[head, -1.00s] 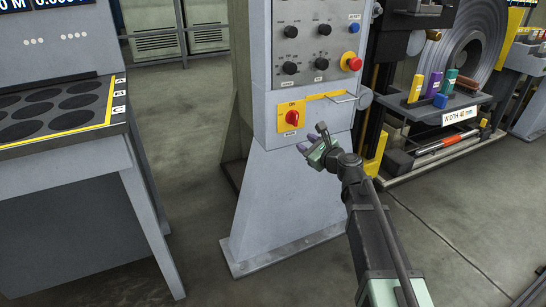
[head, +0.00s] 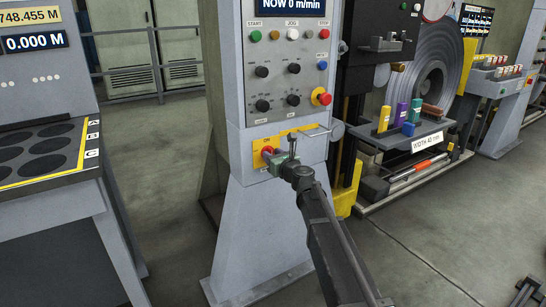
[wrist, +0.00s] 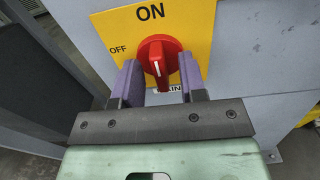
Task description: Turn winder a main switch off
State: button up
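The main switch is a red rotary knob (wrist: 159,62) on a yellow plate (wrist: 196,22) marked ON at the top and OFF at the left. The white mark on the knob points down and slightly right in the wrist view, and I cannot tell its exact setting. In the head view the knob (head: 267,152) is partly hidden by my gripper (head: 270,160). In the wrist view my gripper (wrist: 158,82) is open, with one purple finger on each side of the knob's lower part. I cannot tell whether the fingers touch it.
The grey control column (head: 268,215) carries a yellow-ringed red button (head: 324,98) and several black knobs above the switch. A bar handle (head: 325,132) sticks out at the switch's right. A rack with colored blocks (head: 402,118) stands right; a grey table (head: 50,200) stands left.

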grip_shut()
jog(key=shift+n, duration=0.4)
jog(key=shift+s+a+f+n, duration=0.1)
jog(key=shift+f+n, duration=0.05)
jog(key=shift+n, duration=4.1)
jog(key=shift+s+a+f+n, duration=0.1)
jog(key=shift+n, duration=4.15)
grip_release()
